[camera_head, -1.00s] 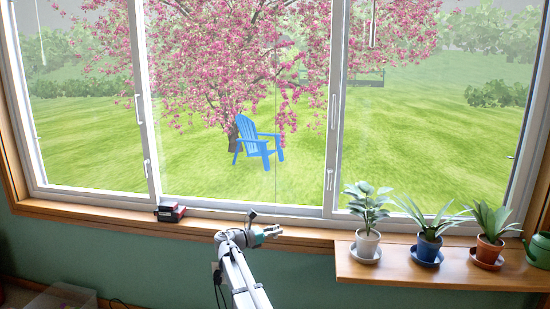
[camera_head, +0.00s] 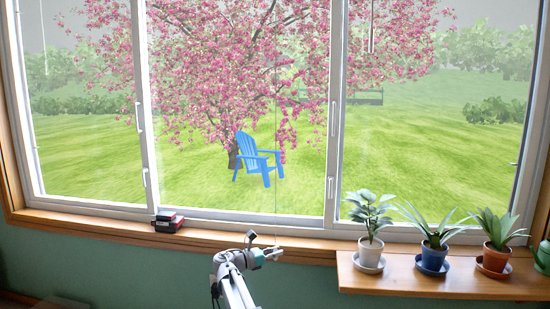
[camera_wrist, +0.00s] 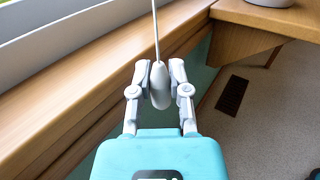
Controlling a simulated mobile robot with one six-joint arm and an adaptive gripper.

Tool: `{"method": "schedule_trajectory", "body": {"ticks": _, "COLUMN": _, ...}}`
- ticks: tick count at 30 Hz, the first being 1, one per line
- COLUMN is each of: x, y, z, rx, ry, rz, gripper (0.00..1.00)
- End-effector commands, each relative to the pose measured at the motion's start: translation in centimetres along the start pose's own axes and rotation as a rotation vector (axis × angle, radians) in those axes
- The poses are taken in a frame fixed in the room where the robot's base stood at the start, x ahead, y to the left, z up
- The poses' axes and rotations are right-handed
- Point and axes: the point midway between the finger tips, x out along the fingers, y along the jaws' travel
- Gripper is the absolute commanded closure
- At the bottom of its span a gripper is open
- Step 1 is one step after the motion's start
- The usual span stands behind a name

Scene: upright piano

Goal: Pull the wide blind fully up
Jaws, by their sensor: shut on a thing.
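A white cord pull (camera_wrist: 159,84) hangs on a thin cord (camera_wrist: 155,30) in the wrist view. My gripper (camera_wrist: 160,78) has its two fingers closed around this pull. In the head view my gripper (camera_head: 276,252) is just in front of the wooden window sill, below the middle window pane. The thin cord (camera_head: 276,150) runs up from it across the glass and out of the top of the picture. The blind itself is not visible in either view.
A wooden shelf (camera_head: 420,285) with several potted plants stands to the right of my gripper. The wrist view shows a floor vent (camera_wrist: 232,93) in the carpet.

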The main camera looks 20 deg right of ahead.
Motion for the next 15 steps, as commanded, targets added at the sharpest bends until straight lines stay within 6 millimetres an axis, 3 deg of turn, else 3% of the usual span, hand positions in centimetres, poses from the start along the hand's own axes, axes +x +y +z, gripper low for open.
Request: {"method": "schedule_trajectory", "body": {"ticks": 15, "x": 0.0, "y": 0.0, "z": -5.5, "rx": 0.0, "ry": 0.003, "rz": 0.0, "gripper": 1.0}}
